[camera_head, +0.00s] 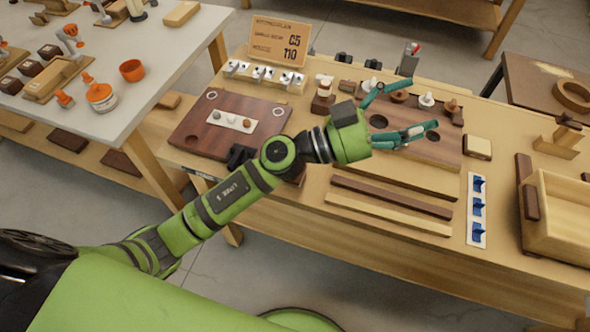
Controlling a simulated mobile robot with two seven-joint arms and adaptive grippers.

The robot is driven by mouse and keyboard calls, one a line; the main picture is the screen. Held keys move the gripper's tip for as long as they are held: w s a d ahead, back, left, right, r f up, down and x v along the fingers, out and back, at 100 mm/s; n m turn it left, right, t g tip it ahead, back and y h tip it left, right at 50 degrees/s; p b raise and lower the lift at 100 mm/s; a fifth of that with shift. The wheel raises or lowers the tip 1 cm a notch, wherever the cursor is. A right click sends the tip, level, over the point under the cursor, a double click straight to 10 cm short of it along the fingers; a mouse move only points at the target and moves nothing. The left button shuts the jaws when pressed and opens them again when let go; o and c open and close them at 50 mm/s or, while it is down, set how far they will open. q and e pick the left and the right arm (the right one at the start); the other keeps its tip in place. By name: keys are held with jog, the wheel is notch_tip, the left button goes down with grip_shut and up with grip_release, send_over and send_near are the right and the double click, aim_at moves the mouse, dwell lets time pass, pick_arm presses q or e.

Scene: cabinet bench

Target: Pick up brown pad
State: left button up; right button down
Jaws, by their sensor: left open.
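My left gripper (422,104) has its teal fingers spread wide and nothing between them. It hangs over the back middle of the wooden bench, above a brown board with round holes (437,150). I cannot tell for certain which thing is the brown pad. A small brown block (347,86) lies behind the gripper, to its left. A pale square pad with a dark edge (477,147) lies to the right of the gripper, apart from it. My left forearm and wrist hide part of the bench. My right gripper does not show.
A brown board with a white strip (232,121) lies at the bench's left. Brown and pale strips (390,197) lie in front of the gripper. A white strip with blue pieces (477,208) and a wooden tray (575,187) are at the right. A sign (280,41) stands behind.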

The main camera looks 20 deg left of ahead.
pick_arm(q)
notch_tip(320, 180, down, 14)
jog(key=s+d+r+m+g+y, duration=0.1)
jog(key=s+m+g+y, duration=0.2)
jog(key=m+g+y, duration=0.35)
jog(key=w+a+f+n+g+y, duration=0.1)
jog(key=w+a+f+n+y, duration=0.1)
jog(key=a+y, duration=0.2)
jog(key=w+a+f+n+g+y, duration=0.1)
jog(key=w+a+f+n+y, duration=0.1)
jog(key=a, duration=0.8)
jog(key=w+a+f+n+g+y, duration=0.1)
jog(key=w+a+f+n+y, duration=0.1)
jog(key=a+f+y, duration=0.2)
jog(key=shift+w+a+y, duration=0.1)
jog(key=shift+a+y, duration=1.4)
jog(key=shift+y, duration=0.05)
jog(key=f, duration=0.2)
jog(key=f+p, duration=0.1)
jog(key=f, duration=0.1)
jog(key=f+p, duration=0.1)
jog(key=f, duration=0.1)
jog(key=shift+s+a, duration=0.1)
jog(key=shift+s, duration=0.15)
jog(key=shift+f, duration=0.4)
jog(key=c, duration=1.5)
